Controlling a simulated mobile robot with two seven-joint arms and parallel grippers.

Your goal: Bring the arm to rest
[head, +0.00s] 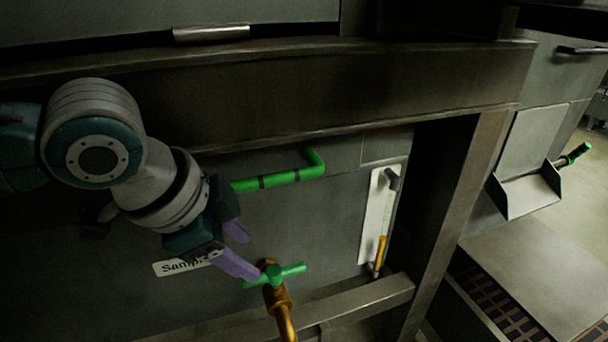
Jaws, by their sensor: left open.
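My left arm comes in from the left, and its gripper (249,256) has two purple fingers. The fingers are spread and hold nothing that I can see. The lower fingertip is close to the green tap handle (283,273) on the brass valve (281,297); I cannot tell whether they touch. A white label (172,268) reading "Samp" is partly covered by the gripper. My right gripper is not in view.
A green bent pipe handle (290,178) sticks out above the gripper. A gauge on a white plate (375,216) is to the right. A steel beam (300,95) crosses above, and a lower rail (365,295) runs below. A metal scoop-like chute (528,190) is at the far right.

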